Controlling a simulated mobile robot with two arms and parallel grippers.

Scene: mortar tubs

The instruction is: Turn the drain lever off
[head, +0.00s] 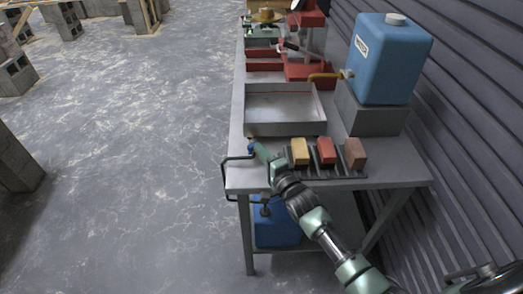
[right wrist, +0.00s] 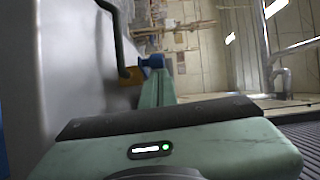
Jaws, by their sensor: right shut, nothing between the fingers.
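My right gripper (head: 252,148) is shut and empty at the near left edge of the bench, just below the near left corner of the grey metal tray (head: 287,129). Its blue fingertips (right wrist: 152,62) show in the right wrist view. Close beside them there is a small brass-coloured block (right wrist: 131,76) with a thin dark green bar (right wrist: 117,38) running up from it. This looks like the drain lever. I cannot tell whether the fingers touch it. In the head view the lever is too small to make out clearly. My left gripper is not in view.
A rack with several bricks (head: 326,150) lies right of my gripper. A rail (head: 224,180) juts from the bench's left edge. The floor (head: 130,150) at left is open.

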